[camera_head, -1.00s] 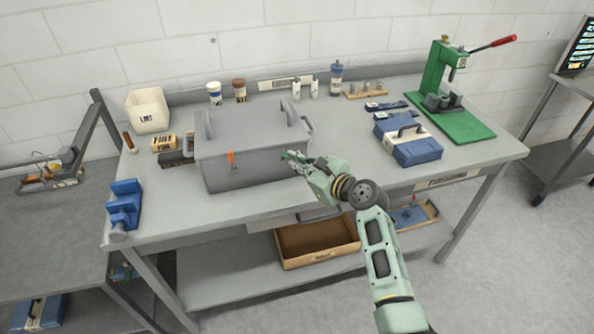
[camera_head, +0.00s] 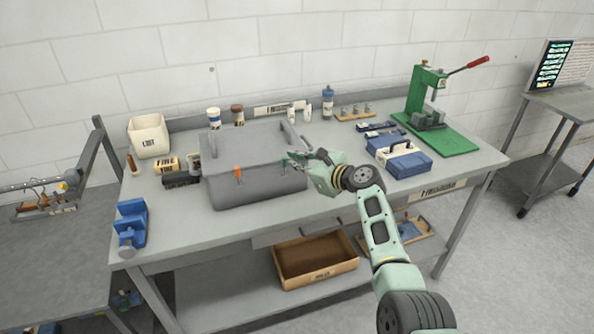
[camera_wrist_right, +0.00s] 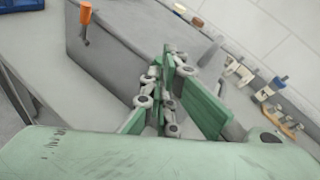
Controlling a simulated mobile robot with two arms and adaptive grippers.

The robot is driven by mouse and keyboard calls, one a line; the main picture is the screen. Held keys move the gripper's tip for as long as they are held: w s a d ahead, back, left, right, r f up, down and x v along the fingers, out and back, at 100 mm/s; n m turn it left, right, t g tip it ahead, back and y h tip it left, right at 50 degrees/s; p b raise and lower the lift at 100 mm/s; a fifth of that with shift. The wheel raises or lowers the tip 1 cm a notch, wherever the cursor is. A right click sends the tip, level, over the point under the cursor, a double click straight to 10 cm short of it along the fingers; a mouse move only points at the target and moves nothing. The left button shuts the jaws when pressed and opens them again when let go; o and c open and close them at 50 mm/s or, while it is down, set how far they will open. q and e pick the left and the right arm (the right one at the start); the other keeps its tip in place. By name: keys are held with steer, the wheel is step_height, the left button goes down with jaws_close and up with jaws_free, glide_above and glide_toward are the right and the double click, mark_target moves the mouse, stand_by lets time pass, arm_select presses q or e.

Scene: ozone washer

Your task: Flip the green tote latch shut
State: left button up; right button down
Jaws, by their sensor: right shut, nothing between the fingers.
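The grey tote (camera_head: 255,185) stands on the workbench with its lid down. An orange latch (camera_head: 238,174) hangs on its front face, left of centre; it also shows in the right wrist view (camera_wrist_right: 86,22). A small green latch (camera_head: 285,161) shows at the right part of the front, beside my fingertips; its exact angle is too small to tell. My right gripper (camera_head: 298,160) is shut and empty at the tote's front right upper edge. In the right wrist view its green fingers (camera_wrist_right: 168,95) are together before the tote and hide the green latch. My left gripper is out of view.
A blue case (camera_head: 405,163) and a green press (camera_head: 430,115) stand to the right. Bottles, small boxes and a white bin (camera_head: 148,135) stand behind and left. A blue vise (camera_head: 131,225) sits at the left front. The bench front (camera_head: 200,240) is clear.

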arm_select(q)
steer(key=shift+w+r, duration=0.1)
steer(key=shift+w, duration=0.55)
arm_select(e)
steer(key=shift+w+a+r, duration=0.1)
steer(key=shift+w+r, duration=0.05)
steer(key=shift+w, duration=0.4)
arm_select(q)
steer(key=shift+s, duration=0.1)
arm_select(e)
steer(key=shift+w, duration=0.1)
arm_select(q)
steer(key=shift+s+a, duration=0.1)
